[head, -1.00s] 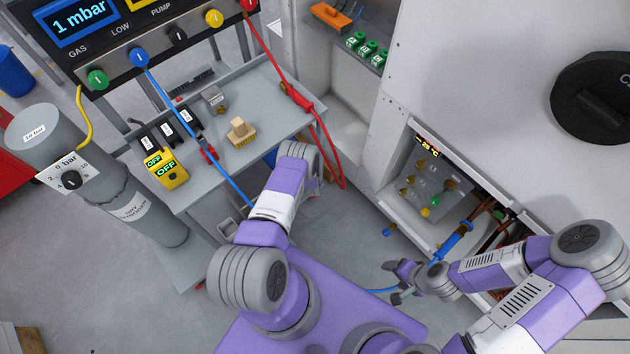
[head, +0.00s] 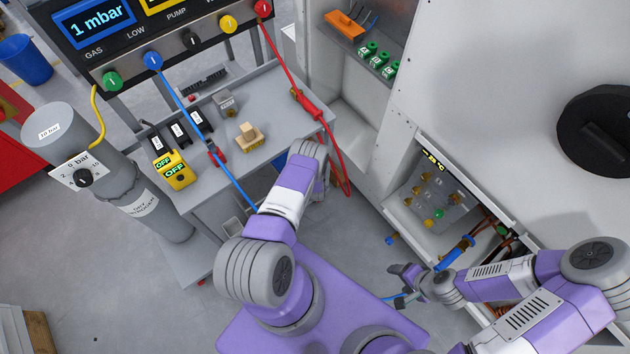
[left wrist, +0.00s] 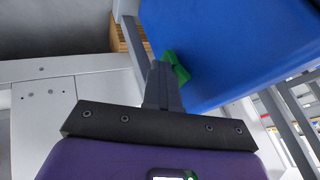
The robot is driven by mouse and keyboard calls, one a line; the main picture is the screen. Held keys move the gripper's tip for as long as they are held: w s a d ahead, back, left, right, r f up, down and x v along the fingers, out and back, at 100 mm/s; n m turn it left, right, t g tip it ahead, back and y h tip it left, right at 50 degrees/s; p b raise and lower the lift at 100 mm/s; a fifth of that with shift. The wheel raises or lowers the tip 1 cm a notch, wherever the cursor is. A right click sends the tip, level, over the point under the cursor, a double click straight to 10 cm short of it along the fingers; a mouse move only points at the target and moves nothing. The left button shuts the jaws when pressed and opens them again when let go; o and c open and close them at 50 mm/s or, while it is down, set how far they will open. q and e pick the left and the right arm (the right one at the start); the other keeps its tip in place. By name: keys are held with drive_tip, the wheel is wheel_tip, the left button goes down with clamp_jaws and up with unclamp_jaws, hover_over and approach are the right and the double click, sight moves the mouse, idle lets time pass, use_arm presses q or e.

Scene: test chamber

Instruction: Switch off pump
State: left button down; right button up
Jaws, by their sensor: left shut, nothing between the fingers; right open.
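The control panel (head: 140,60) at the upper left carries the word PUMP above a row of coloured knobs. A black knob (head: 192,41) sits near that word. A yellow box (head: 181,179) with two OFF displays is on the grey table. My left gripper is hidden behind its own wrist in the head view. In the left wrist view my left gripper (left wrist: 164,75) is shut and empty. Its tips are close to a green piece (left wrist: 176,68) by a large blue surface (left wrist: 235,45); contact is unclear. My right gripper (head: 405,283) is open, low at the right, near a blue-handled hose (head: 455,252).
The grey table (head: 225,185) holds a wooden block (head: 249,137) and black switches (head: 178,133). Red (head: 313,110) and blue (head: 230,175) hoses hang from the panel. A grey cylinder (head: 130,185) stands left. A white cabinet (head: 480,70) is at right.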

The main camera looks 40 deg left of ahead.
use_arm(q)
drive_tip(key=shift+w+a+r, duration=0.3)
drive_tip(key=shift+a+r, duration=0.05)
drive_tip(key=shift+a, duration=0.1)
drive_tip(key=s+d+r+p, duration=0.5)
drive_tip(key=s+d+r, duration=0.1)
drive_tip(key=d+r, duration=0.1)
drive_tip(key=shift+s+d+r, duration=0.2)
drive_tip(key=shift+s+d, duration=0.15)
drive_tip(key=shift+d, duration=0.25)
